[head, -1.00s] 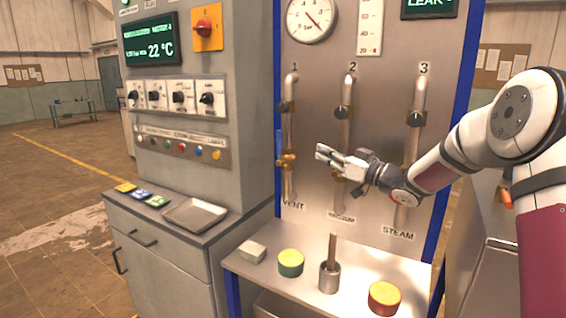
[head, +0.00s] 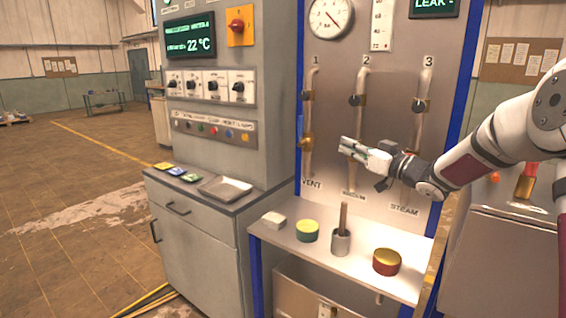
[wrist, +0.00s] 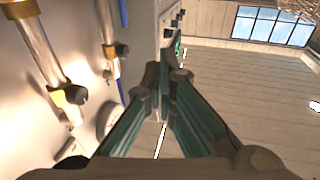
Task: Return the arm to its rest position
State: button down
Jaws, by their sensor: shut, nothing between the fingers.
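My gripper (head: 343,150) is in front of the valve panel (head: 392,75) in the head view, pointing left, at the height of the lower pipes and above the shelf. Its fingertips come together and hold nothing. In the wrist view my gripper (wrist: 163,75) shows its two teal-lined fingers meeting at the tips. My arm reaches in from the right edge. The gripper hides part of pipe 2 (head: 359,110) in the head view.
Pipes 1 (head: 309,115) and 3 (head: 422,110) stand beside it. The shelf holds a white block (head: 273,220), a green-yellow cap (head: 307,231), a metal cup with a rod (head: 341,242) and a red cap (head: 386,262). The control cabinet (head: 205,240) stands left. Open floor lies farther left.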

jog(key=s+d+r+m+g+h, duration=0.1)
jog(key=s+d+r+m+h, duration=0.15)
jog(key=s+h, duration=0.6)
jog(key=s+d+r+m+g+h, duration=0.25)
jog(key=s+m+h, duration=0.2)
jog(key=s, duration=0.65)
jog(key=s+a+f+g, duration=0.1)
jog(key=s+f+g, duration=0.1)
jog(key=s, duration=0.8)
jog(key=s+a+f+g, duration=0.1)
jog(key=s+f, duration=0.4)
jog(key=s, duration=0.6)
jog(key=s+a+f+g+p, duration=0.1)
jog(key=s+f+g, duration=0.3)
jog(key=s, duration=0.6)
jog(key=shift+s+a+m+y, duration=0.2)
jog(key=shift+a+m+y, duration=0.15)
jog(key=shift+m+y, duration=0.05)
